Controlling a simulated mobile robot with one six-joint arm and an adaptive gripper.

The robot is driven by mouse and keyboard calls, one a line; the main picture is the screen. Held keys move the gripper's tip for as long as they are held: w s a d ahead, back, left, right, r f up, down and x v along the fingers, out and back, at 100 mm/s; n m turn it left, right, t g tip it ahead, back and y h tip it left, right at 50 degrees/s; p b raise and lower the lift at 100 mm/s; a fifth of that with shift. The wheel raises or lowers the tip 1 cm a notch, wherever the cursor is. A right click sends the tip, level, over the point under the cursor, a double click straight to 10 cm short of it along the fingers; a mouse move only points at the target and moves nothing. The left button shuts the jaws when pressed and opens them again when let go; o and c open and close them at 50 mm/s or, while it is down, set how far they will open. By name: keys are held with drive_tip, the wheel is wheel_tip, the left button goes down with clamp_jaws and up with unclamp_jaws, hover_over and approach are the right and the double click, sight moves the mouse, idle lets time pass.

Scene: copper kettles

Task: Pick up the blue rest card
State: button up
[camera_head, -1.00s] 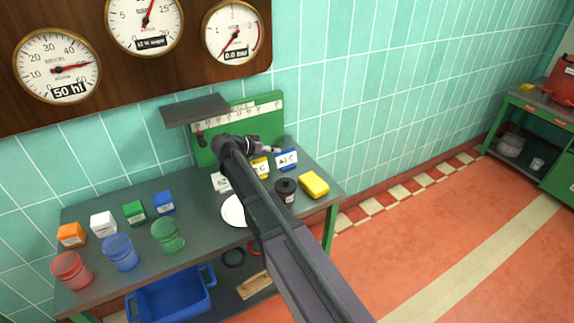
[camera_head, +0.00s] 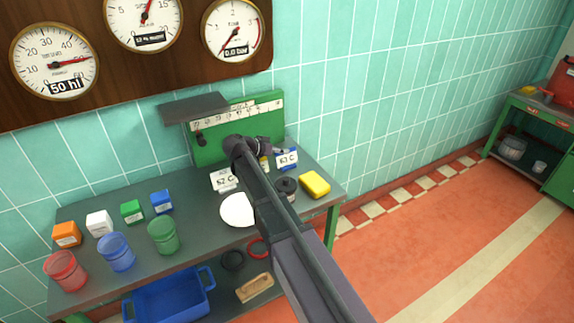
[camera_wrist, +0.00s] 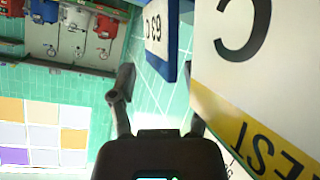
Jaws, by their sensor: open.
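The blue rest card (camera_head: 287,158), white with a blue edge and marked 63 C, stands upright at the back right of the bench. In the wrist view the blue card (camera_wrist: 158,38) is at the top, beyond my fingertips. My gripper (camera_wrist: 158,100) is open, with nothing seen between its fingers. The right finger is partly hidden behind a large near card with a yellow band (camera_wrist: 255,130). In the head view my gripper (camera_head: 272,149) is just left of the blue card, and my arm hides most of the yellow card (camera_head: 264,164).
A white card (camera_head: 224,180) stands left of my arm. A white plate (camera_head: 236,210), a dark pot (camera_head: 286,189) and a yellow sponge (camera_head: 315,184) lie in front. A green ruled board (camera_head: 215,148) stands behind. Coloured boxes and jars fill the bench's left end.

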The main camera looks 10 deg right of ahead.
drive_tip(key=shift+w+d+f, duration=0.15)
drive_tip(key=shift+d+f, duration=0.05)
drive_tip(key=shift+d, duration=0.1)
idle(0.4)
clamp_jaws()
